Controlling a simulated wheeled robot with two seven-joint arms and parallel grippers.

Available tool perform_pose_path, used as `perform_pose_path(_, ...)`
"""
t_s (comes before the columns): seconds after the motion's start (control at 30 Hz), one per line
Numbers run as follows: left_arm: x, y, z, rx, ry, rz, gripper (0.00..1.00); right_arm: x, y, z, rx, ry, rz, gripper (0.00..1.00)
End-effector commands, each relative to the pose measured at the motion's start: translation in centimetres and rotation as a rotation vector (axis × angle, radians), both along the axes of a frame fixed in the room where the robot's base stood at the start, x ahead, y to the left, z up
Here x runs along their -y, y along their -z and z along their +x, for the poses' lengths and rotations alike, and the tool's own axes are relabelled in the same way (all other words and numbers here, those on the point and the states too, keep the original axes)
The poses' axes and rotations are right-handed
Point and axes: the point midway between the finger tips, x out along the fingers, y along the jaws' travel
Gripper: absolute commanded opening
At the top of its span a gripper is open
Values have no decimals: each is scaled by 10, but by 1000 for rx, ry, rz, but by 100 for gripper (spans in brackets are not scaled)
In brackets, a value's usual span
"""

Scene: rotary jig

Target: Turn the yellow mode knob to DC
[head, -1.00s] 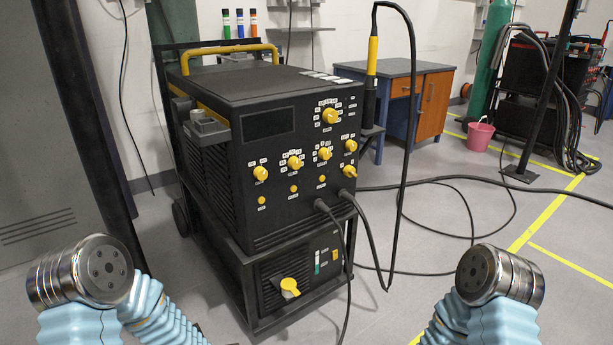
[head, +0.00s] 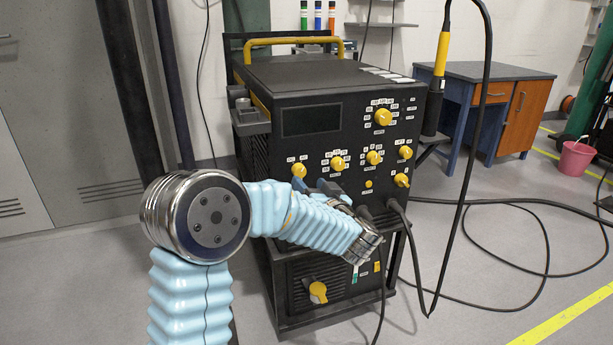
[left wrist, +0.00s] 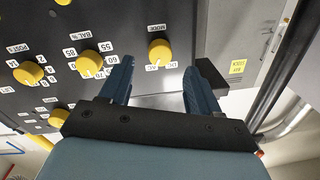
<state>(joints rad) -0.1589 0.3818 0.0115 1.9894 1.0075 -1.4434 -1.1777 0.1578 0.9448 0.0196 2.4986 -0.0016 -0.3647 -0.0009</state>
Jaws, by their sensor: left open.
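The yellow mode knob (head: 298,170) is the leftmost knob in the middle row on the black machine's front panel (head: 310,122). In the left wrist view the mode knob (left wrist: 160,52) shows under the word MODE, with small white labels beside it that I cannot read surely. My left gripper (head: 316,186) is open and empty in front of the panel, just below the knob. In the left wrist view its fingers (left wrist: 163,68) stand apart on either side of the knob's line, with no contact visible. Which way the knob points is unclear. My right gripper is not in view.
Close by are a yellow balance knob (head: 337,164) and other yellow knobs (head: 374,157). Black cables (head: 408,235) hang from the panel's lower right. A torch (head: 440,60) stands on the right side. A blue desk (head: 460,100) is behind.

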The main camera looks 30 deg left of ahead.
Motion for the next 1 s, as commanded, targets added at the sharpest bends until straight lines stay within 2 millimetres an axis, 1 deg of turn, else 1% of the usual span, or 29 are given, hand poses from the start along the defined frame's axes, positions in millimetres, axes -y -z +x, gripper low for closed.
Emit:
perform_pose_path(0.03, -9, 0, 6, 0, -3, -1, 62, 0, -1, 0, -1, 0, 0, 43)
perform_pose_path(0.1, -19, 0, 14, 1, -2, -1, 62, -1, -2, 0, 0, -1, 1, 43)
perform_pose_path(0.3, -37, 0, 29, 1, 0, -1, 62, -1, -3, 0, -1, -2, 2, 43)
perform_pose_path(0.63, -41, 0, 32, -1, 3, -1, 62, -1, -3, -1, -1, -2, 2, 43)
perform_pose_path(0.67, -41, 0, 32, -1, 3, -1, 60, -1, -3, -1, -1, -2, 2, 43)
perform_pose_path(1.0, -40, 0, 32, 0, 3, -1, 8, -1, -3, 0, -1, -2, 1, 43)
